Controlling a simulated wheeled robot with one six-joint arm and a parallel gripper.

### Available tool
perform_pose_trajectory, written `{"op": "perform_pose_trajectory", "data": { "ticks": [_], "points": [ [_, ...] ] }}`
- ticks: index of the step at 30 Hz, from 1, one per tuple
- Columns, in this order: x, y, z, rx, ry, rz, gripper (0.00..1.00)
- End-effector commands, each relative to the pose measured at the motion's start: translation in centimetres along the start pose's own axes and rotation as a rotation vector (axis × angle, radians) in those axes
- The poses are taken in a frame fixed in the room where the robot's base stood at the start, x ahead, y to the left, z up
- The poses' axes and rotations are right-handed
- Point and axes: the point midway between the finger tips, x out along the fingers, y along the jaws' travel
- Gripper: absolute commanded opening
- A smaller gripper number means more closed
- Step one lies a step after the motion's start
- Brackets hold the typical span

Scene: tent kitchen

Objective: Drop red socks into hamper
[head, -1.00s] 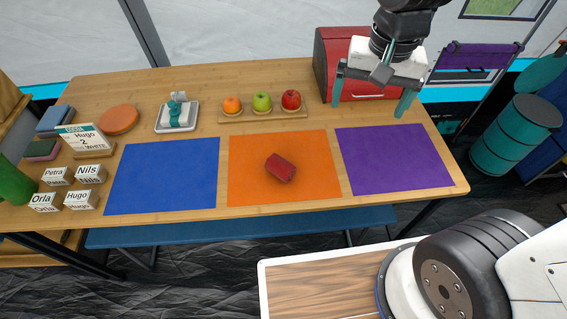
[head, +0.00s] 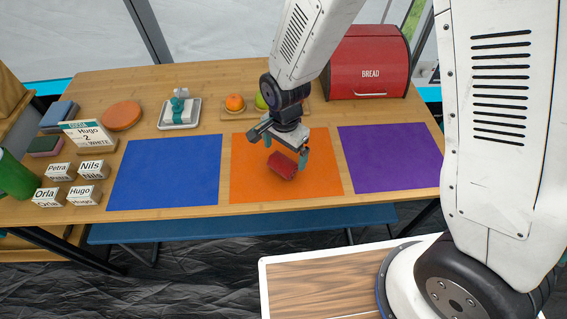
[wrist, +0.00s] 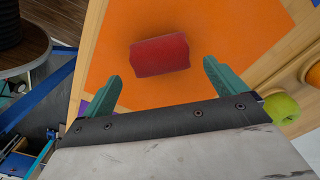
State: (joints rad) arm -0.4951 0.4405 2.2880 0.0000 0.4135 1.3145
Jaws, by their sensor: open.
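The red socks, a small dark red bundle (head: 283,165), lie on the orange mat (head: 245,185) in the middle of the table. In the wrist view the red bundle (wrist: 160,55) lies ahead of and between the spread fingers. My gripper (head: 285,152) is open and empty, just above and behind the bundle in the head view. It also shows in the wrist view (wrist: 163,80), with its two green fingers apart. I cannot tell whether a finger touches the bundle. A teal slatted drum, maybe the hamper, is hidden behind my arm now.
A blue mat (head: 165,172) and a purple mat (head: 390,160) lie bare on either side. A red bread box (head: 368,65), a fruit board (head: 222,113) and a tray (head: 180,115) stand at the back. Name blocks and a card (head: 85,135) are at the left.

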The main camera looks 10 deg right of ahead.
Motion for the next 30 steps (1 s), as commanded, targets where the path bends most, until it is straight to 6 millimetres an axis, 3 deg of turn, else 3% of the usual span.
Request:
{"op": "perform_pose_trajectory", "data": {
  "ticks": [9, 18, 24, 30],
  "points": [
    [4.3, -0.1, 0.2, -0.001, -0.001, 0.002, 0.96],
    [4.8, -0.2, 0.2, -0.001, 0.000, -0.001, 0.96],
    [4.8, -0.2, 0.2, -0.001, 0.000, -0.001, 0.48],
    [4.7, -0.2, 0.2, -0.001, 0.000, -0.001, 0.45]
  ]
}}
